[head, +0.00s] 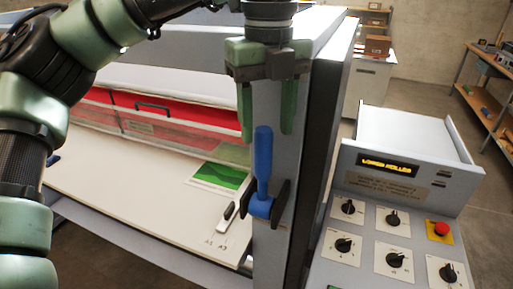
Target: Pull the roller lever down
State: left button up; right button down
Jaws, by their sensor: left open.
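The roller lever (263,165) is a blue handle standing upright from a blue hub on a dark bracket, on the grey end post of the laminator (270,240). My left gripper (266,132) points down from above, with its green fingers apart. The top of the lever is at the height of the fingertips and appears between them or just in front of them. I cannot tell whether they touch it. My right gripper is not in view.
A control console (400,180) with black knobs, a red button (441,229) and a lit display (387,165) stands to the right. A flat white bed (140,200) with a green picture (218,177) lies left of the lever, below a red guard (160,112).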

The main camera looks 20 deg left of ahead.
aim_at(259, 127)
pick_arm(q)
jog(key=shift+w+a+f+p, duration=0.45)
jog(key=shift+w+a+f, duration=0.65)
jog(key=shift+f, duration=0.1)
jog(key=f, duration=0.1)
jog(key=d+f+p, duration=0.1)
jog(key=f, duration=0.1)
jog(key=s+f+p, duration=0.1)
jog(key=f, duration=0.1)
jog(key=shift+d+f, duration=0.1)
jog(key=shift+d, duration=0.05)
jog(key=shift+w+a+f, duration=0.2)
jog(key=shift+f, duration=0.1)
jog(key=shift+s, duration=0.1)
jog(key=shift+c, duration=0.5)
jog(key=shift+d+r, duration=0.1)
jog(key=shift+d, duration=0.05)
jog(key=c, duration=1)
grip_shut()
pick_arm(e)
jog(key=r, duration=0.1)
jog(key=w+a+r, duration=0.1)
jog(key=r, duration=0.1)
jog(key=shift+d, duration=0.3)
